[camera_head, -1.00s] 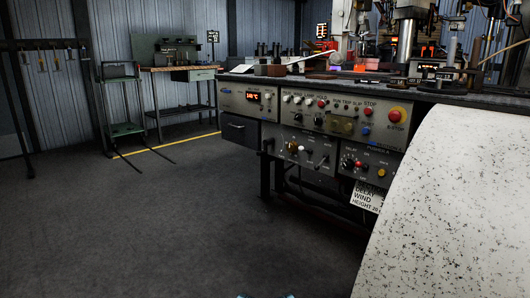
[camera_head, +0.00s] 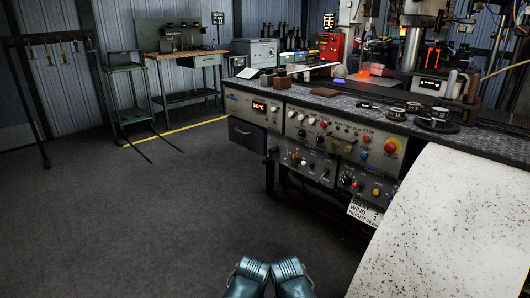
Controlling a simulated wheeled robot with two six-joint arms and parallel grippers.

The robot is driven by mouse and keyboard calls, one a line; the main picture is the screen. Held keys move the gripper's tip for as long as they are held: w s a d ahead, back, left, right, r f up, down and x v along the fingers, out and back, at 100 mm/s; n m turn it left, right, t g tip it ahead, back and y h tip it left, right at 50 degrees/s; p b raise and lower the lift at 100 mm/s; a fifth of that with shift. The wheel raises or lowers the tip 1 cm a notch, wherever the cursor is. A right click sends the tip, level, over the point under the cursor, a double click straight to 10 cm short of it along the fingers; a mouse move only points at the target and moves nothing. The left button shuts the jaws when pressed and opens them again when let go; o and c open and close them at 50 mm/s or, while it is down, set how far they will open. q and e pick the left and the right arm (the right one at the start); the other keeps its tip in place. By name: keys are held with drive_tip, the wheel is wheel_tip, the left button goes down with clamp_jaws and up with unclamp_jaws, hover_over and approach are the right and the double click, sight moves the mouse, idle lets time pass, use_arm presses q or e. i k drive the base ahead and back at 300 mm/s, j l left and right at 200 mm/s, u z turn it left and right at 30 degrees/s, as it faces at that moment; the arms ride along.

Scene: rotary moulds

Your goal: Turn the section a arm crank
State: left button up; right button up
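The control bench has an upper panel (camera_head: 318,130) with small knobs, lamps and a red E-stop button (camera_head: 391,147). Below it, a lower left panel (camera_head: 315,163) carries small knobs and levers. A lower right panel (camera_head: 364,188) has a dark dial, a red knob and a yellow button. I cannot pick out which part is the section a arm crank; labels are too small to read. Two teal parts of my own body show at the bottom middle, apart from the bench. No gripper fingers are visible.
A speckled white curved surface (camera_head: 440,220) fills the lower right, close to the bench. A green cart (camera_head: 126,90) and a wooden-topped workbench (camera_head: 178,54) stand at the back left. The dark floor (camera_head: 140,220) left of the bench is clear.

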sight(275, 149)
drive_tip(key=i+j+z, duration=0.25)
drive_tip(key=i+j, duration=0.25)
drive_tip(key=j, duration=0.15)
drive_tip(key=i+j+z, duration=0.25)
drive_tip(key=i+j, duration=0.15)
drive_tip(key=j, duration=0.3)
drive_tip(key=i+j+z, duration=0.15)
drive_tip(key=j, duration=0.2)
drive_tip(key=i+j+z, duration=0.1)
drive_tip(key=j, duration=0.3)
drive_tip(key=i+j+z, duration=0.15)
drive_tip(key=j, duration=0.3)
drive_tip(key=i, duration=0.1)
